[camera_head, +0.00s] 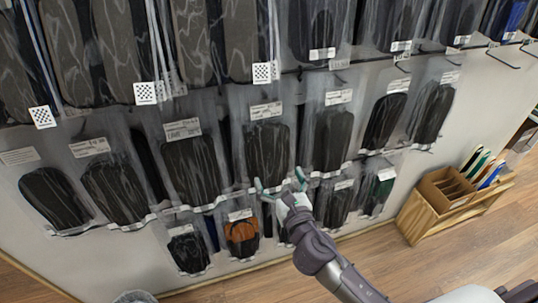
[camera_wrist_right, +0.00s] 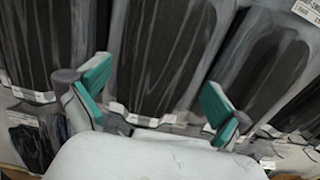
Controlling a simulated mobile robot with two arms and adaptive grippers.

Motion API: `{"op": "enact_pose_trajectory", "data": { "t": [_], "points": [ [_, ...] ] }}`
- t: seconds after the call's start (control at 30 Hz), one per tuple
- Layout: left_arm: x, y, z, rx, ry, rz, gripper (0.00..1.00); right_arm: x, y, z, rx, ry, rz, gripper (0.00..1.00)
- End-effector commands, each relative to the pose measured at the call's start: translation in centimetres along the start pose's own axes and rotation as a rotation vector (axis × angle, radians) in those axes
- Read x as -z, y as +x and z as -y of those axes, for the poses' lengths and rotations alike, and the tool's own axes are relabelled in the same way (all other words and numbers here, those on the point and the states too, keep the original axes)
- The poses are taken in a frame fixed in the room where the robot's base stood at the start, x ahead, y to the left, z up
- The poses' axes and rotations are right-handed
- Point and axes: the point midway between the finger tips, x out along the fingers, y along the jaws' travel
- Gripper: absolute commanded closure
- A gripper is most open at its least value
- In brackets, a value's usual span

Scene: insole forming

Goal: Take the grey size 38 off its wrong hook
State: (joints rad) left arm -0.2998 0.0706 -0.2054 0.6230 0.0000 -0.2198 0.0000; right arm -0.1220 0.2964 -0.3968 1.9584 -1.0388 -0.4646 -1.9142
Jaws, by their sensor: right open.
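Clear packs of dark grey and black insoles hang in rows on the wall; their labels are too small for me to read a size, so I cannot tell which is the grey size 38. My right gripper (camera_head: 279,180) is open at the lower edge of one dark pack (camera_head: 267,150) in the middle row. In the right wrist view its teal-padded fingers (camera_wrist_right: 155,88) stand apart, with a dark grey streaked pack (camera_wrist_right: 160,50) behind the gap. Nothing is visibly held. The hook of this pack is hidden. My left gripper is not in view.
A small pack with an orange-brown item (camera_head: 242,238) hangs below, left of my right gripper. Large packs (camera_head: 195,40) hang above. Bare hooks (camera_head: 503,57) show at the upper right. A wooden box with compartments (camera_head: 447,188) stands at the right by the wall; the floor before it is clear.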

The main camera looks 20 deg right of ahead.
Motion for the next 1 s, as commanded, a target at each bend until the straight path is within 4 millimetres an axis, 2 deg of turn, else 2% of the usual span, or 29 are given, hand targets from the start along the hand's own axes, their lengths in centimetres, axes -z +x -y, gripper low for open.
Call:
{"op": "enact_pose_trajectory", "data": {
  "t": [0.23,0.5,0.8,0.87,1.0],
  "points": [
    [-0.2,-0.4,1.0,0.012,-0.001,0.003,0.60,-0.1,2.0,0.2,0.002,0.001,0.000,0.00],
    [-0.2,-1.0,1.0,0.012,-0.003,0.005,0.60,-0.1,5.8,0.3,0.000,0.003,0.000,0.00],
    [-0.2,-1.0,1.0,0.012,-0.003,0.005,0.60,0.0,6.3,0.3,0.000,0.002,-0.001,0.00],
    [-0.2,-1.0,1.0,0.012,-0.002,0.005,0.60,0.0,6.2,0.3,0.000,0.002,-0.001,0.08],
    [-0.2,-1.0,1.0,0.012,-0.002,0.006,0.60,0.0,6.2,0.3,0.000,0.002,-0.001,0.32]
  ]
}}
